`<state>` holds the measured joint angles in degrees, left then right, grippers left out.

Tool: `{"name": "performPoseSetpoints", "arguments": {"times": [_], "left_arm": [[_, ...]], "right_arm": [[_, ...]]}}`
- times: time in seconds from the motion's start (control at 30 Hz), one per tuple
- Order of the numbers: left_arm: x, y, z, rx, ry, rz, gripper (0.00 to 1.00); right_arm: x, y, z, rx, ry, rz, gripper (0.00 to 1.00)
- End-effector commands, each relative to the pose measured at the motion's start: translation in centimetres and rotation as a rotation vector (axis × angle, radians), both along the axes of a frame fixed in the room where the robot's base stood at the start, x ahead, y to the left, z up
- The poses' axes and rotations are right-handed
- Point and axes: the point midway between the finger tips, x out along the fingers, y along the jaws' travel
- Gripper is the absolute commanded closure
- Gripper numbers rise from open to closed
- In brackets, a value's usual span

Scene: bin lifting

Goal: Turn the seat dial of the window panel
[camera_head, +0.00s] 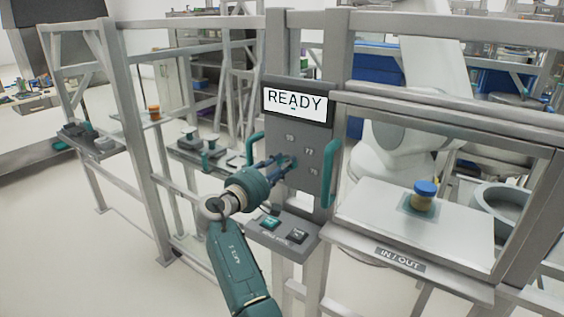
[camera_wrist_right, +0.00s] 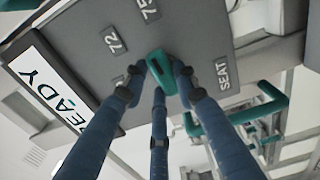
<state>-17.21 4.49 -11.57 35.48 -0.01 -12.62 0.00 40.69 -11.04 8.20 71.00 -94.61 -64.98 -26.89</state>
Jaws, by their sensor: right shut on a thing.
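The grey window panel (camera_head: 312,141) stands upright on the frame, with a screen (camera_head: 295,102) reading READY at its top. The teal seat dial (camera_wrist_right: 161,70) is on the panel face, with labels 72, 75 and SEAT around it in the right wrist view. My right gripper (camera_head: 287,162) reaches the panel from the lower left. Its blue fingers are shut around the dial, as the right wrist view (camera_wrist_right: 163,80) shows. The fingers hide part of the dial in the head view. My left gripper is not in view.
Teal handles stand at the panel's left (camera_head: 255,150) and right (camera_head: 330,172). A small console (camera_head: 283,236) with two buttons juts out below. To the right, a shelf (camera_head: 372,226) marked IN / OUT bears a blue-lidded jar (camera_head: 424,196). Metal frame bars surround the panel.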

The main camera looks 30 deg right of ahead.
Motion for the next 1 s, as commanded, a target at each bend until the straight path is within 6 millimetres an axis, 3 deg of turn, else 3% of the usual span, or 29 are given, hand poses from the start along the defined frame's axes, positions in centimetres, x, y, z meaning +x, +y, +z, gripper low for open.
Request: {"name": "performPoseSetpoints", "arguments": {"times": [0.5,1.0], "left_arm": [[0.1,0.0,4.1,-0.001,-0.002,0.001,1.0],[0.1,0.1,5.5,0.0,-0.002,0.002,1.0]], "right_arm": [[0.3,-0.1,0.6,-0.17,0.404,-0.004,0.98],[0.4,-0.1,0.4,-0.239,0.57,-0.005,0.98]]}}
